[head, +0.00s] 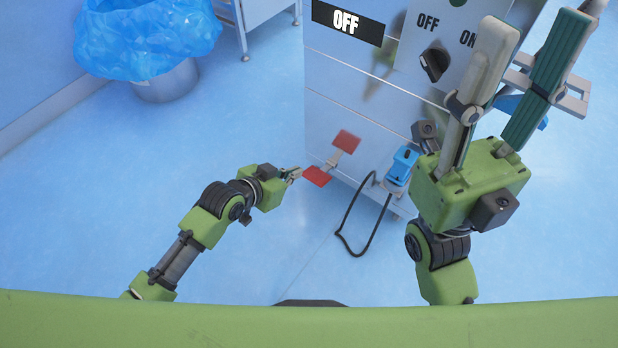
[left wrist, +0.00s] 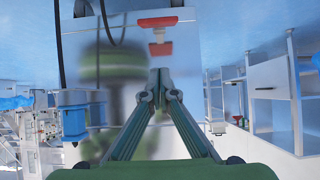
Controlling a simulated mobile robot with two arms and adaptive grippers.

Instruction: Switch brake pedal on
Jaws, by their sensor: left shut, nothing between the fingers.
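The brake pedal (head: 318,176) is a red-padded lever low on the front of the metal machine, with a second red pad (head: 346,141) joined to it by a grey link. Both pads show near the top of the left wrist view (left wrist: 160,48). My left gripper (head: 296,173) is shut and empty, its tips just left of the nearer pad; contact cannot be told. Its closed fingers (left wrist: 158,82) point towards the pedal in the left wrist view. My right gripper (head: 535,22) is raised at the right with fingers wide apart and nothing between them.
The machine has a black sign (head: 346,22) reading OFF and a rotary knob (head: 434,64) below OFF and ON labels. A blue device (head: 400,165) with a black cable loop stands right of the pedal. A blue-lined bin (head: 165,80) is at the upper left. The floor between is clear.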

